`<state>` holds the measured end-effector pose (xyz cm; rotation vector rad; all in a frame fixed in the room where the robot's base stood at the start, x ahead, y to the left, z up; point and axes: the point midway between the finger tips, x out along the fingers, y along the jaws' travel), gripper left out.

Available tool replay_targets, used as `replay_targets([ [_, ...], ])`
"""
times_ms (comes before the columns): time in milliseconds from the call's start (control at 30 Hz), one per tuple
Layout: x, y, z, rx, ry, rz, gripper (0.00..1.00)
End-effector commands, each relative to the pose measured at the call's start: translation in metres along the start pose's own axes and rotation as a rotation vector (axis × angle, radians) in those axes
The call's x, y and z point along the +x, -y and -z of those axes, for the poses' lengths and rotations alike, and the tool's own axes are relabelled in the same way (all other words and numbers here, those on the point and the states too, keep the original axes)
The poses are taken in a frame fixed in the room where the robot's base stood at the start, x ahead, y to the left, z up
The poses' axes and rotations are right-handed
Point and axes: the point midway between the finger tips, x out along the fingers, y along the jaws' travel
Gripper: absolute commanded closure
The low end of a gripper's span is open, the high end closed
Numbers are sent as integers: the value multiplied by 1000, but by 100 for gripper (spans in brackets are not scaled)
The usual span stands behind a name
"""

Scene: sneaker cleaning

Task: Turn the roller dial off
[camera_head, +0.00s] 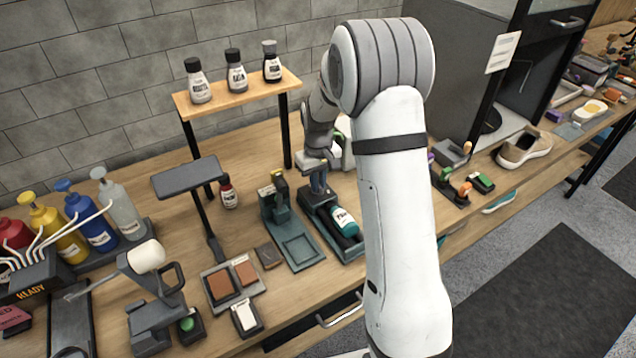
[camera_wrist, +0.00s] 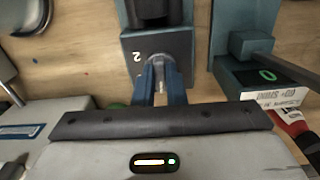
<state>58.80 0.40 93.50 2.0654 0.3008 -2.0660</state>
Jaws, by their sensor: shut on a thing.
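The roller device (camera_head: 352,250) is a dark teal base on the bench, with a teal-labelled bottle (camera_head: 344,221) lying on it. In the wrist view, its end panel (camera_wrist: 182,48) bears a "2", and a small grey dial (camera_wrist: 157,59) sticks out from it. My gripper (camera_head: 318,184) is at the back end of the device. In the wrist view, the blue fingers of my gripper (camera_wrist: 162,76) are shut on the dial, one on each side. The fingers partly hide the dial, and its exact setting cannot be read.
Left of the device stands a teal press-like stand (camera_head: 275,205), with a lit green ring (camera_wrist: 267,74) in the wrist view. A wooden shelf (camera_head: 240,93) with bottles rises behind. Small tools (camera_head: 465,190) lie to the right.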

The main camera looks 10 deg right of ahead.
Motion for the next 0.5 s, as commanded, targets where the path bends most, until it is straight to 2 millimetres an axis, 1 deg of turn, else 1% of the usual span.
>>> replay_targets([
  [200, 0, -1, 0, -36, 1, -1, 100],
  [500, 0, -1, 0, -42, 1, -1, 100],
])
